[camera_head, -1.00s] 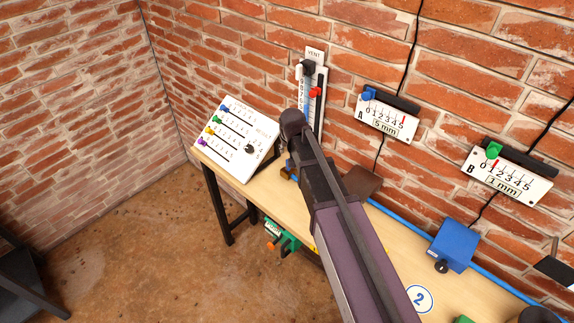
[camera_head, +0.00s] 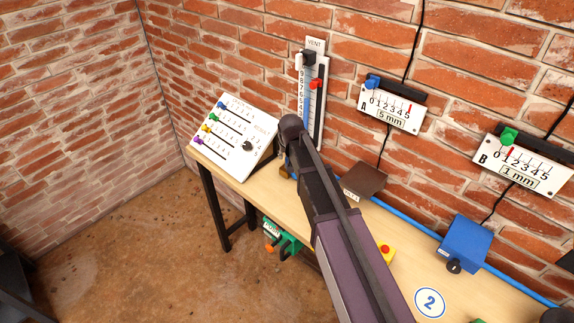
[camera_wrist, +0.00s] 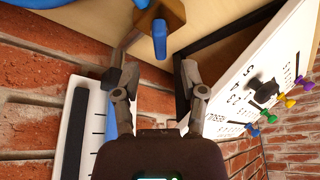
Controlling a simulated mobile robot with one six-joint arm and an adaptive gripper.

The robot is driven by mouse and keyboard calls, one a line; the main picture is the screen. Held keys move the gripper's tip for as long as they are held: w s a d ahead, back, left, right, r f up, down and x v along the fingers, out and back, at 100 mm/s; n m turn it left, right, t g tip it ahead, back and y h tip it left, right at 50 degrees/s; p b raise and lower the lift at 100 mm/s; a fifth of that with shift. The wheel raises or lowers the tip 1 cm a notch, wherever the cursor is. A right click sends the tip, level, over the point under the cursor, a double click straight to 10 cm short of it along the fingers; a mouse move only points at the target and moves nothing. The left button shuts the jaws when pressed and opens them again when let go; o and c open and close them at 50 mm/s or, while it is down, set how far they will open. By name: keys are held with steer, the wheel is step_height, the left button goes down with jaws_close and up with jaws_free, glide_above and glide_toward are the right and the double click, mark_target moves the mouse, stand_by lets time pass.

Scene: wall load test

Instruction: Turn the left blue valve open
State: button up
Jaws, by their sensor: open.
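The valve's blue handle (camera_wrist: 160,38) shows at the top of the wrist view, in front of a brass-coloured body (camera_wrist: 172,14) beside the bench. In the head view a brass part (camera_head: 285,170) and a bit of blue show just left of my arm, which hides the rest. My gripper (camera_wrist: 158,78) is open and empty, its fingers spread. In the wrist picture the handle lies above and between the fingertips, apart from them. My gripper is hidden behind my arm in the head view.
A white slider panel (camera_head: 235,137) stands on the bench, left of my arm; its edge is near the right finger in the wrist view. The vent gauge (camera_head: 312,100) is on the brick wall behind. A brown box (camera_head: 364,181) and a blue box (camera_head: 464,243) are to the right.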

mark_target(287, 160)
steer(key=shift+b+x, duration=1.65)
steer(key=shift+x, duration=0.45)
jaws_close()
